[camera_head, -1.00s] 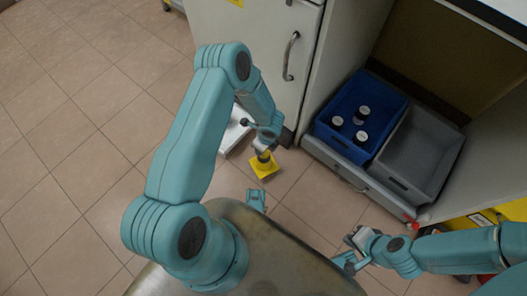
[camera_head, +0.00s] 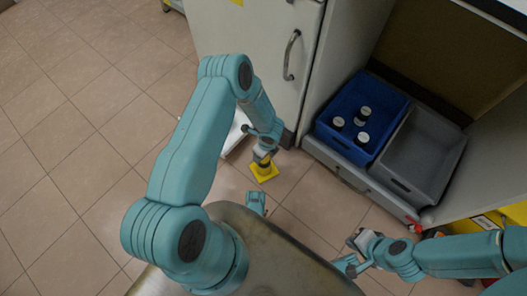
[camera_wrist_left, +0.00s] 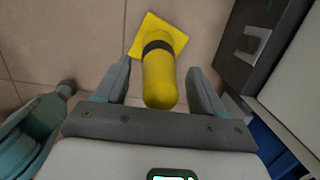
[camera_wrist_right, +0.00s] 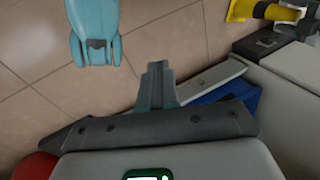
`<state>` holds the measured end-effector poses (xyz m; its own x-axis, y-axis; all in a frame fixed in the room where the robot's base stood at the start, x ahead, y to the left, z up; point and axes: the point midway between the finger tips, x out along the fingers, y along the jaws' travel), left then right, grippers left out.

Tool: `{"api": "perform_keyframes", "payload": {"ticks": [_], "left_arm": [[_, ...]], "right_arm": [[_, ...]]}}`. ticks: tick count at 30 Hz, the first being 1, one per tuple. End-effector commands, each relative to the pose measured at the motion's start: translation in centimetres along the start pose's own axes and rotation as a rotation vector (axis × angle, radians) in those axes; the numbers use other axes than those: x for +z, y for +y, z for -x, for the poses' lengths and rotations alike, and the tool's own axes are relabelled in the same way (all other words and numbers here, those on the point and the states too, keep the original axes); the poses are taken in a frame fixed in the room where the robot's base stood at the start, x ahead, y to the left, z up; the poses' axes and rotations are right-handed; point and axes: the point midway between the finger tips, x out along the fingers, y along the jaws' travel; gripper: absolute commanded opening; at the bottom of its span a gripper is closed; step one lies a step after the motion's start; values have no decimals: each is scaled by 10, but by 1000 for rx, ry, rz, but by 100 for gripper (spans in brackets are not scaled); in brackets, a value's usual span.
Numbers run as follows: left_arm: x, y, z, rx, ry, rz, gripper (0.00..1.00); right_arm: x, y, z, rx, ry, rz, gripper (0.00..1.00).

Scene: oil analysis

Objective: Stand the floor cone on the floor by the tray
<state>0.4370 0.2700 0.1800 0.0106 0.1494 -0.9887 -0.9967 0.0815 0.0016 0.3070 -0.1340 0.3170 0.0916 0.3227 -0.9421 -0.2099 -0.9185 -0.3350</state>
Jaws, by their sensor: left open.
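The yellow floor cone (camera_head: 263,174), with a square base and a dark band, stands upright on the tiles by a white, tray-like thing (camera_head: 236,133), which is partly hidden by my left arm. My left gripper (camera_head: 265,156) is right at the cone. In the left wrist view the cone (camera_wrist_left: 159,80) sits between the two open fingers, with a visible gap on at least the left side. My right gripper (camera_head: 352,263) is well away, near the front of my body. In the right wrist view its fingers (camera_wrist_right: 157,68) are together, with nothing seen between them.
A cabinet with a handle (camera_head: 290,55) stands just behind the cone. To the right, a blue crate (camera_head: 389,92) with several dark, white-capped bottles sits beside an empty grey crate (camera_head: 452,150). The tiled floor on the left is clear.

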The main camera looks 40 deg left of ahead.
Motion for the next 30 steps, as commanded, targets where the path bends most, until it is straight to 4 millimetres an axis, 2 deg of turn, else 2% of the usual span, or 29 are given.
{"api": "perform_keyframes", "payload": {"ticks": [5,9,15,22,23,26,30], "left_arm": [[1,-1,28,-3,-1,-1,69],[2,-1,63,-3,-1,0,69],[1,-1,103,-2,-1,-1,69],[-4,5,122,11,19,23,69],[-10,10,123,23,40,49,69],[-44,39,131,101,166,232,69],[-106,85,161,265,383,712,69]], "right_arm": [[4,-5,13,0,-12,2,0],[7,-11,24,-1,-21,9,0],[11,-18,35,-2,-31,19,0],[13,-20,39,-3,-36,24,0],[13,-20,39,-3,-37,24,0],[13,-20,39,-3,-37,24,0],[13,-20,38,-3,-36,24,0]]}}
